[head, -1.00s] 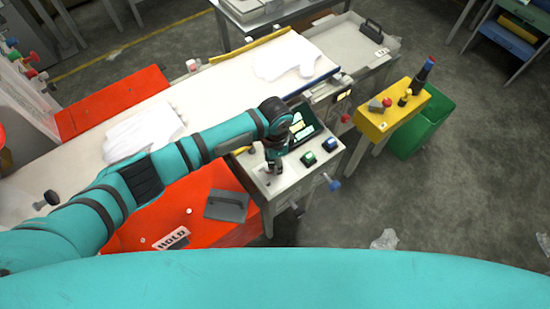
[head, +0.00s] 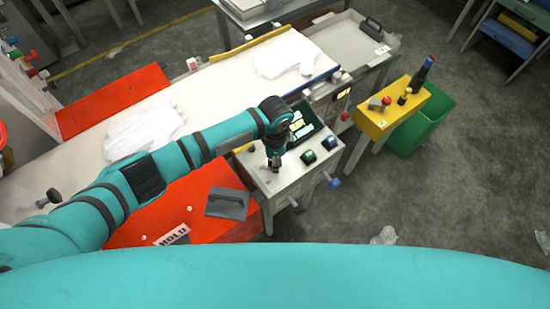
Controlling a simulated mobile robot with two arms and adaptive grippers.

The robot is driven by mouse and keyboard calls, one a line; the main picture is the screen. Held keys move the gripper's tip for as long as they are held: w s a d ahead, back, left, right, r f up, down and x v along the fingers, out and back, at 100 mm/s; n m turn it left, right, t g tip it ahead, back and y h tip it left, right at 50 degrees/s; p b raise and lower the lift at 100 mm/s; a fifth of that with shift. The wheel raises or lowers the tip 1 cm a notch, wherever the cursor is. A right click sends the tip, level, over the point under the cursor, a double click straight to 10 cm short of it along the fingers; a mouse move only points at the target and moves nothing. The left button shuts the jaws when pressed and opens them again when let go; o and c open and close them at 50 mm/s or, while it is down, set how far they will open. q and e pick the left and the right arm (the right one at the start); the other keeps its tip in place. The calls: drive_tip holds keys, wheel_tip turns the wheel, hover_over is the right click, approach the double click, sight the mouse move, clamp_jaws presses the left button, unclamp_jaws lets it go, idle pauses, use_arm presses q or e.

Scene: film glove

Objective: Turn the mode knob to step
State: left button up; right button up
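The control panel (head: 294,182) is a pale grey cabinet top at the centre of the head view, with a green switch (head: 308,157), a blue switch (head: 329,143) and a lit screen (head: 303,122). My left gripper (head: 275,168) points down over the panel's left part, at or just above its surface. I cannot make out the mode knob or its labels; the gripper may cover it. The fingers are too small to tell whether they are open, shut or on something. My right gripper is not in view.
A pale belt table with white gloves (head: 148,132) runs behind my arm. An orange-red surface with a grey plate (head: 227,204) and HOLD sign (head: 172,236) lies left of the panel. A yellow button stand (head: 390,118) and green bin (head: 426,125) stand right.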

use_arm(q)
drive_tip(key=o, duration=1.2)
drive_tip(key=shift+r, duration=0.1)
wheel_tip(320, 180, up, 12)
drive_tip(key=shift+f, duration=0.1)
